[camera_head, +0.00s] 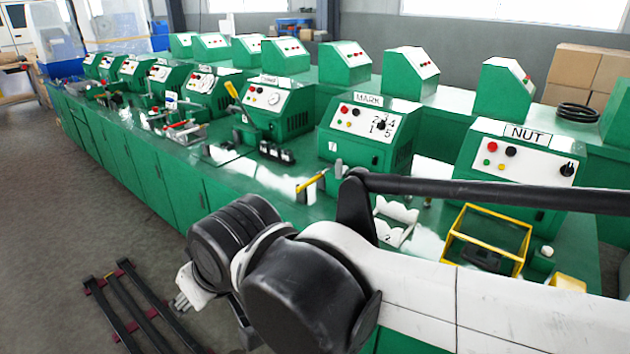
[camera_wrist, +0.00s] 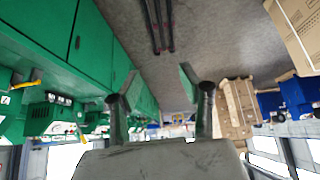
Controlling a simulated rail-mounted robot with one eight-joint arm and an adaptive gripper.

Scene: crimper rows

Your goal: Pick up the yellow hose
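No full-length yellow hose stands out clearly. A small yellow rod-like piece (camera_head: 311,183) lies on the green bench behind my arm; I cannot tell whether it is a hose. On the floor at lower left, a rack of dark bars with red pieces (camera_head: 150,312) holds a thin middle strip with a yellowish tip. The rack also shows at the top of the wrist view (camera_wrist: 158,25). My gripper (camera_wrist: 161,92) has its two fingers wide apart with nothing between them. In the head view it is mostly hidden behind my arm's dark joints.
Rows of green machines, including one marked NUT (camera_head: 525,133) and one marked MARK (camera_head: 368,98), stand on the long green bench. A yellow-framed box (camera_head: 487,238) sits on the bench at right. Cardboard boxes (camera_head: 588,72) stand at the back right. The grey floor at left is mostly clear.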

